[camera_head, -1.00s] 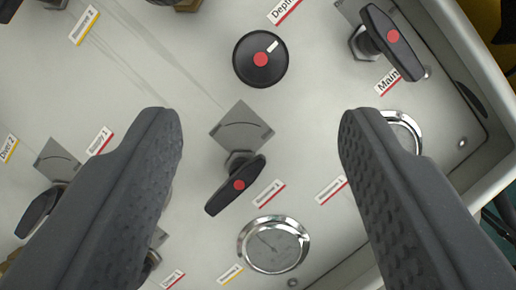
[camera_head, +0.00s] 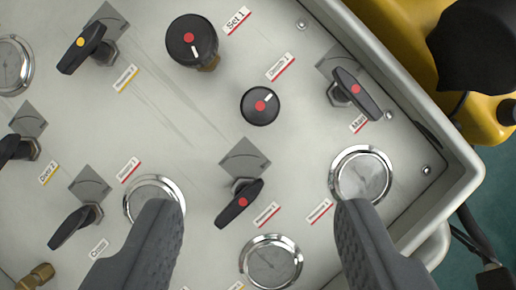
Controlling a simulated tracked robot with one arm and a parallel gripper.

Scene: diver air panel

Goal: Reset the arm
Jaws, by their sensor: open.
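My gripper (camera_head: 259,210) is open and empty, with its two dark textured fingers at the bottom of the view. The pale air panel (camera_head: 205,135) lies beyond them. A black valve handle with a red dot (camera_head: 240,204) shows between the fingertips, apart from both. A round gauge (camera_head: 271,262) sits below it, and another gauge (camera_head: 361,175) is partly behind the right finger. A third gauge (camera_head: 153,196) is partly hidden by the left finger.
A round black knob (camera_head: 260,105) and a larger knob (camera_head: 192,41) are on the upper panel. A red-dot handle (camera_head: 355,93) is at upper right, a yellow-dot handle (camera_head: 82,47) at upper left. The panel's raised rim (camera_head: 462,172) runs along the right. Yellow and black equipment (camera_head: 481,50) lies outside it.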

